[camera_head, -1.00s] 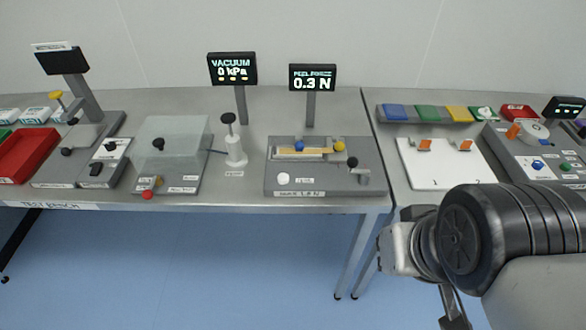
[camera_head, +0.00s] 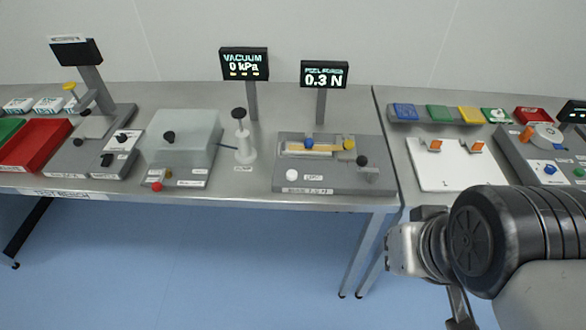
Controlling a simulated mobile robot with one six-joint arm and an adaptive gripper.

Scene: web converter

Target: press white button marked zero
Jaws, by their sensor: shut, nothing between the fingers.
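A white round button (camera_head: 298,170) sits at the front left of a grey peel-force tester (camera_head: 340,183) on the bench. A small label lies beside it, too small to read. The tester also carries a blue knob (camera_head: 309,143), a yellow knob (camera_head: 349,145) and a black knob (camera_head: 361,160). My gripper (camera_head: 460,308) shows only in part at the lower right, below my dark wrist. It is shut and empty, in front of the bench and well apart from the button.
The peel display (camera_head: 324,74) reads 0.3 N and the vacuum display (camera_head: 244,64) reads 0 kPa. A white pump (camera_head: 243,147) and clear-lidded box (camera_head: 183,135) stand left of the tester. A white board (camera_head: 455,175) lies to its right.

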